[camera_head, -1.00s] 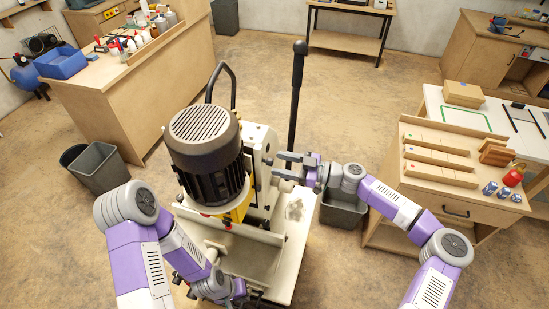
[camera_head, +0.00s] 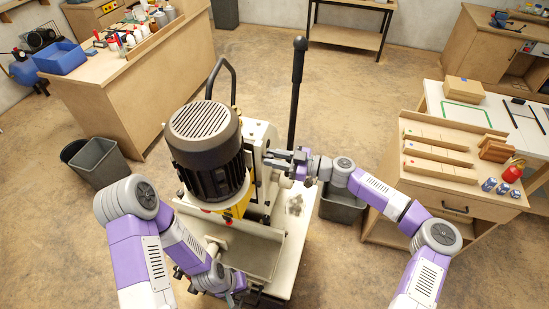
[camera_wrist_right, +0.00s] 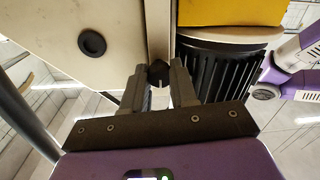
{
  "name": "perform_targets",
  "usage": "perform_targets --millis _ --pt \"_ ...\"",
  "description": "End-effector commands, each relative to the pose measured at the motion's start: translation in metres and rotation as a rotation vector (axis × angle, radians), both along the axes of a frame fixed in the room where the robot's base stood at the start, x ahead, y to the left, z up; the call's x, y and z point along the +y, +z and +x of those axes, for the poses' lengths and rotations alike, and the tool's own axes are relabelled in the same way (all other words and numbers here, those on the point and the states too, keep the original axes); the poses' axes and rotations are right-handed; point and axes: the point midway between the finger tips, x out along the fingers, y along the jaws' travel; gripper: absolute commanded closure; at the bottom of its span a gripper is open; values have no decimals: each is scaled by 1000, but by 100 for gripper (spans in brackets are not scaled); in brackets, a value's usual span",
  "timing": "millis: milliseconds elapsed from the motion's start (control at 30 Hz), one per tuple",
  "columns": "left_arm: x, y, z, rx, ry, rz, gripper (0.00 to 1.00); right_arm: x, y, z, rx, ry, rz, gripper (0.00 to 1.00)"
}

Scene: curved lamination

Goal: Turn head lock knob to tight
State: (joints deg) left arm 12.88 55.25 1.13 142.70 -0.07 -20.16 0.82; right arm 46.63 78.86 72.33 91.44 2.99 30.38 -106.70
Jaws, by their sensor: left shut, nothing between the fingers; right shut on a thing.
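The machine with a ribbed black motor (camera_head: 207,165) and a pale body stands in the middle of the head view. The head lock knob (camera_wrist_right: 158,72) is a small black knob beside the pale panel in the right wrist view. My right gripper (camera_wrist_right: 161,84) is shut on it, one finger on each side. In the head view my right gripper (camera_head: 274,157) is at the right side of the machine head, and the knob is hard to make out. My left gripper (camera_head: 253,296) is low by the machine's front, shut and empty; its fingertips are barely visible.
A tall black lever (camera_head: 297,90) rises behind the machine, close to my right gripper. A grey bin (camera_head: 343,207) stands under my right arm. A wooden cabinet (camera_head: 455,195) is at the right and a workbench (camera_head: 120,95) at the left. Open floor lies behind.

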Motion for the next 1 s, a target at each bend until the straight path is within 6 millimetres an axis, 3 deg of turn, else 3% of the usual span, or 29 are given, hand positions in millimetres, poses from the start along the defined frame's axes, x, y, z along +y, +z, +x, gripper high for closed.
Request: perform_targets --millis 367,1000 --pt "0 -19 0 0 0 0 100 0 -2 0 110 1 36 100" --pt "0 -71 0 0 0 0 100 0 -2 1 661 0 215 100"
